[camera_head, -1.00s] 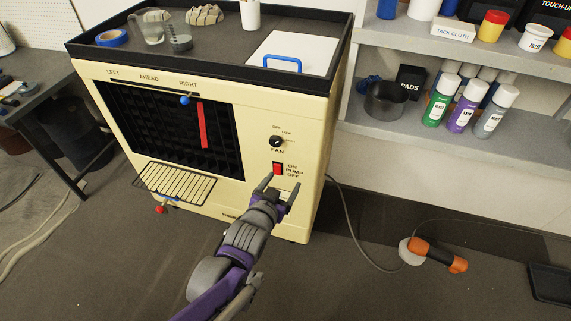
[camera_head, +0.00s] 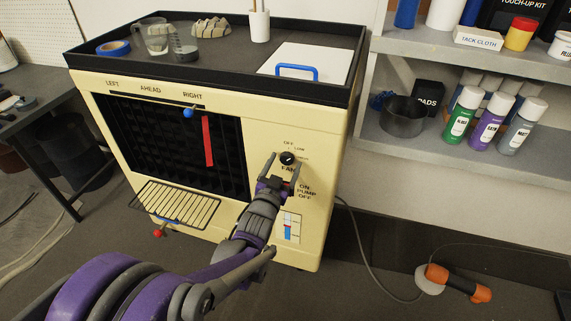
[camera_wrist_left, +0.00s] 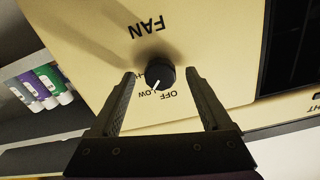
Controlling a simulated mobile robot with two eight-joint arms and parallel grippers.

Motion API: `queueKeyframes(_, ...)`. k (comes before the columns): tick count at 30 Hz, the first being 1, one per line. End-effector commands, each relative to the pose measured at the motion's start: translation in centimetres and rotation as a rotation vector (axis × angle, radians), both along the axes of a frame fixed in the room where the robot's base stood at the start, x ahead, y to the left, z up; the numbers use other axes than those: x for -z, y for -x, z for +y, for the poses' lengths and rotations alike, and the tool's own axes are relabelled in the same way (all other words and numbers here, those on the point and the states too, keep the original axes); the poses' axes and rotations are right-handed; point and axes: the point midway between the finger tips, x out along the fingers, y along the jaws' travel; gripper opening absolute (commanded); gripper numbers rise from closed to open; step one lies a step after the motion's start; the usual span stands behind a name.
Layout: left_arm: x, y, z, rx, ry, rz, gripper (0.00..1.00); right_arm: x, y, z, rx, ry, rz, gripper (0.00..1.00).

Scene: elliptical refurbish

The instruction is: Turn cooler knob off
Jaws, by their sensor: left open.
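The black fan knob (camera_head: 287,158) sits on the cream front panel of the cooler (camera_head: 318,150), above the word FAN. In the left wrist view the knob (camera_wrist_left: 160,74) shows a white pointer mark near the LOW label, with OFF beside it. My left gripper (camera_head: 286,164) is open in front of the panel. In the left wrist view its fingers (camera_wrist_left: 161,80) stand on either side of the knob, with visible gaps. The gripper covers the red pump switch in the head view. My right gripper is not in view.
The cooler's top tray (camera_head: 225,72) holds a white board with a blue handle (camera_head: 290,73), cups and tape. The black grille (camera_head: 150,135) and a wire rack (camera_head: 177,205) are left of the gripper. Shelves with bottles (camera_head: 489,118) stand right. A corded orange tool (camera_head: 458,283) lies on the floor.

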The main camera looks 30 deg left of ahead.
Motion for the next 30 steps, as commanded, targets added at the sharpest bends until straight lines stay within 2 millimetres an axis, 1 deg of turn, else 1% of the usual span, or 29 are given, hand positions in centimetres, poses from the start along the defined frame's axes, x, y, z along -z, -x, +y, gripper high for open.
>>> queueKeyframes(3,0.01,-0.69,0.15,0.000,0.000,0.000,0.81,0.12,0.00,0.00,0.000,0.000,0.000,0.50)
queueKeyframes(11,-0.02,-0.79,0.18,0.000,0.000,0.000,0.81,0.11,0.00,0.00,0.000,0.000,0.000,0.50)
queueKeyframes(12,-0.02,-0.79,0.18,0.000,0.000,0.000,0.78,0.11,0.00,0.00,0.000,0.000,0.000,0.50)
queueKeyframes(14,-0.02,-0.78,0.17,0.000,0.000,0.000,0.67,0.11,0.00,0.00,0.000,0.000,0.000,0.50)
queueKeyframes(15,-0.02,-0.78,0.17,0.000,0.000,0.000,0.60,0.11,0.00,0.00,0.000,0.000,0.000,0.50)
queueKeyframes(17,-0.02,-0.77,0.17,0.000,0.000,0.000,0.49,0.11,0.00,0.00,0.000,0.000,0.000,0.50)
queueKeyframes(18,-0.02,-0.77,0.17,0.000,0.000,0.000,0.42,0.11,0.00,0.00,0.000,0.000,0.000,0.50)
queueKeyframes(20,-0.02,-0.77,0.17,0.000,0.000,0.000,0.31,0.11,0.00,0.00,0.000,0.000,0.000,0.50)
queueKeyframes(21,-0.01,-0.76,0.17,0.000,0.000,0.000,0.24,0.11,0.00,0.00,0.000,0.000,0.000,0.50)
queueKeyframes(25,-0.01,-0.76,0.17,0.000,0.000,0.001,0.01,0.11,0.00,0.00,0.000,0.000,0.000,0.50)
queueKeyframes(30,-0.02,-0.76,0.16,0.000,0.005,0.000,0.00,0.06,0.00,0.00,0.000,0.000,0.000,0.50)
